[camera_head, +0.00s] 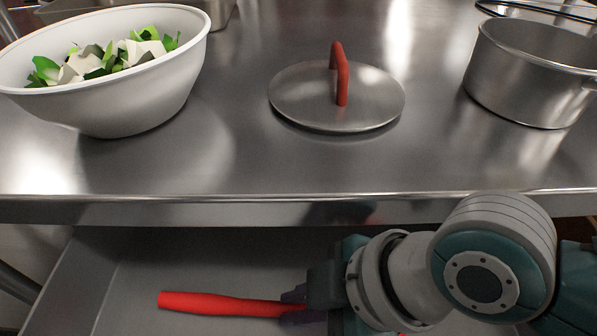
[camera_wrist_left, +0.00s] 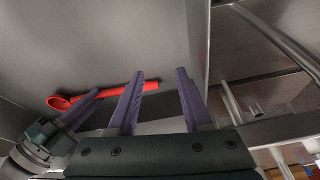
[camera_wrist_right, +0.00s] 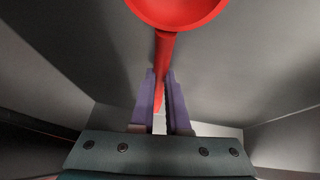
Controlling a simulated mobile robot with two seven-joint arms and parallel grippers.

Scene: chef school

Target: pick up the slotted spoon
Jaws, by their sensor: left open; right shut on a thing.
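A red spoon (camera_head: 222,304) lies in or just above the open drawer in the head view, its handle end to the left and its bowl hidden behind my right arm. My right gripper (camera_head: 290,306) is shut on its handle. In the right wrist view the spoon's red bowl (camera_wrist_right: 178,8) is beyond the fingers, cut by the top edge; no slots show. The spoon also shows in the left wrist view (camera_wrist_left: 115,92), bowl to the left. My left gripper (camera_wrist_left: 161,71) is open and empty in that view, and outside the head view.
The drawer (camera_head: 180,262) is open below the steel counter (camera_head: 240,180), whose front edge overhangs it. On the counter are a white bowl of chopped food (camera_head: 150,95), a lid with red handle (camera_head: 300,95) and a steel pot (camera_head: 520,85).

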